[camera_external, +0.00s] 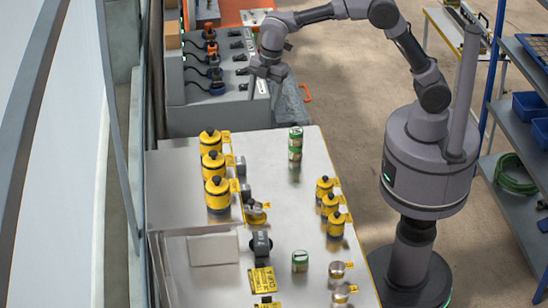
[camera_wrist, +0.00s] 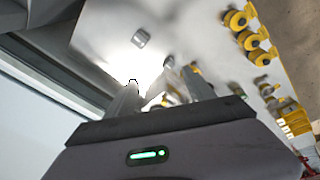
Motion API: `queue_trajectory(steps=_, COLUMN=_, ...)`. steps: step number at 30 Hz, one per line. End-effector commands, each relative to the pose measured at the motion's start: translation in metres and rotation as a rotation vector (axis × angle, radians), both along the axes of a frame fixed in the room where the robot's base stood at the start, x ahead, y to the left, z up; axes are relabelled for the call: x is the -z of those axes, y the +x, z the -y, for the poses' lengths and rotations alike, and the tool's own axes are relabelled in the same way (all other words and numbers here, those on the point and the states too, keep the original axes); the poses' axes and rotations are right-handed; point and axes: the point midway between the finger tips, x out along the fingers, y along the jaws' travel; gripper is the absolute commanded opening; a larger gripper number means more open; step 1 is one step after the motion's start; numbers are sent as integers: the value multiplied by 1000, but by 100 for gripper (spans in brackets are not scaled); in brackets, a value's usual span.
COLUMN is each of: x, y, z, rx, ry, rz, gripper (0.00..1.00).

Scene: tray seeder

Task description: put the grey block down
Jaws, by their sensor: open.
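My gripper (camera_external: 265,88) hangs at the upper middle of the external view, beside the grey cabinet and above the far end of the table. In the wrist view its two fingers (camera_wrist: 160,90) stand apart, and I see no block held between them. A small grey blocky thing (camera_wrist: 140,37) lies alone on the bright metal surface, beyond the fingertips in the wrist view. It may be the grey block, but I cannot be sure. I cannot pick out a grey block in the external view.
The metal table (camera_external: 270,190) bears yellow canisters (camera_external: 217,193) at left, smaller ones (camera_external: 327,203) at right, and two green cans, one at the back (camera_external: 295,140), one nearer (camera_external: 300,260). The grey cabinet (camera_external: 190,118) stands behind.

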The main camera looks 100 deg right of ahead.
Motion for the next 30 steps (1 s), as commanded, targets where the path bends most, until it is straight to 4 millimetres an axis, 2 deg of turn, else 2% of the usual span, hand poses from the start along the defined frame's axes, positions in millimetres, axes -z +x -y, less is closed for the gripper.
queue_trajectory(steps=1, x=-35, y=-36, z=-16, rx=136, ry=38, rz=42, gripper=62)
queue_trajectory(steps=2, x=-51, y=-60, z=-25, rx=238, ry=71, rz=63, gripper=62)
queue_trajectory(steps=3, x=-67, y=-95, z=-37, rx=375, ry=119, rz=91, gripper=62)
queue_trajectory(steps=5, x=-82, y=-149, z=-53, rx=580, ry=205, rz=125, gripper=62)
queue_trajectory(steps=6, x=-84, y=-184, z=-62, rx=709, ry=264, rz=142, gripper=62)
queue_trajectory(steps=9, x=-72, y=-254, z=-78, rx=982, ry=404, rz=162, gripper=62)
queue_trajectory(steps=12, x=-54, y=-295, z=-86, rx=1158, ry=505, rz=161, gripper=62)
queue_trajectory(steps=15, x=-42, y=-312, z=-89, rx=1244, ry=553, rz=155, gripper=62)
queue_trajectory(steps=23, x=-39, y=-315, z=-90, rx=1263, ry=561, rz=151, gripper=62)
queue_trajectory(steps=25, x=-27, y=-315, z=-90, rx=1262, ry=560, rz=151, gripper=62)
queue_trajectory(steps=28, x=4, y=-315, z=-90, rx=1262, ry=560, rz=151, gripper=62)
queue_trajectory(steps=30, x=8, y=-315, z=-90, rx=1261, ry=559, rz=150, gripper=62)
